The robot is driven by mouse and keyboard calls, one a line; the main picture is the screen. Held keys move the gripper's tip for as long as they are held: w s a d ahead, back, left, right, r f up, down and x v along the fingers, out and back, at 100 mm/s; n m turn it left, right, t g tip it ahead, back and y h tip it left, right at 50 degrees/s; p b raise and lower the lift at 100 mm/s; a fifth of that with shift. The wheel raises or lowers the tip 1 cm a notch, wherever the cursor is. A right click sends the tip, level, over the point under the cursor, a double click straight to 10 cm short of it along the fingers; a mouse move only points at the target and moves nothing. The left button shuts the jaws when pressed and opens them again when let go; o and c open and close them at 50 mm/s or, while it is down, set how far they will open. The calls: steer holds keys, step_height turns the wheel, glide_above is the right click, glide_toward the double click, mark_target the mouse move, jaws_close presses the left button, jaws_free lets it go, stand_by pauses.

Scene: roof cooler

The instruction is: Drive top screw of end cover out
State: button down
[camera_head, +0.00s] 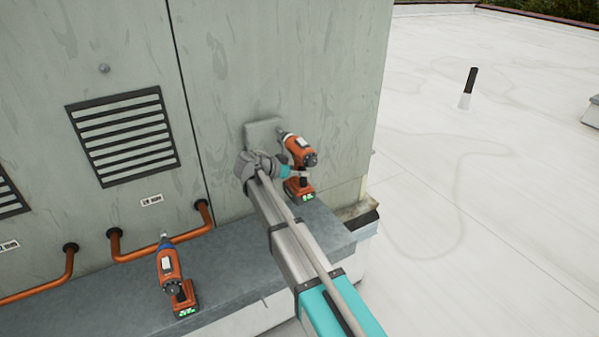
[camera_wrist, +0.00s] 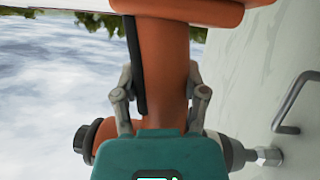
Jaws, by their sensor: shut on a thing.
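The end cover (camera_head: 262,133) is a small pale grey plate on the cooler's side wall, partly hidden by the drill and my wrist. My gripper (camera_head: 297,173) is shut on an orange and black drill (camera_head: 300,152), which points toward the cover. In the wrist view the fingers of my gripper (camera_wrist: 160,98) stand on both sides of the orange drill handle (camera_wrist: 165,65). The drill's dark nose (camera_wrist: 238,153) points right, and a hex-shaped metal piece (camera_wrist: 268,157) sits at its tip near the wall. I cannot tell whether that piece is the top screw or part of the bit.
A second orange drill with a blue nose (camera_head: 171,270) stands on the grey ledge (camera_head: 235,262). Copper pipes (camera_head: 160,241) and a louvred vent (camera_head: 125,135) are to the left. A grey bar handle (camera_wrist: 291,105) shows in the wrist view. The white roof (camera_head: 470,200) at right is mostly clear.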

steer(key=shift+w+a+r, duration=0.1)
steer(key=shift+w+a, duration=0.1)
steer(key=shift+w, duration=0.1)
stand_by(0.8)
steer(key=shift+s+d, duration=0.25)
steer(key=shift+s, duration=0.1)
stand_by(1.4)
steer(key=s+d, duration=0.3)
steer(key=s, duration=0.2)
steer(key=shift+d, duration=0.25)
stand_by(1.3)
steer(key=shift+s+d, duration=0.1)
steer(key=shift+s, duration=0.15)
steer(key=shift+s, duration=0.1)
stand_by(0.6)
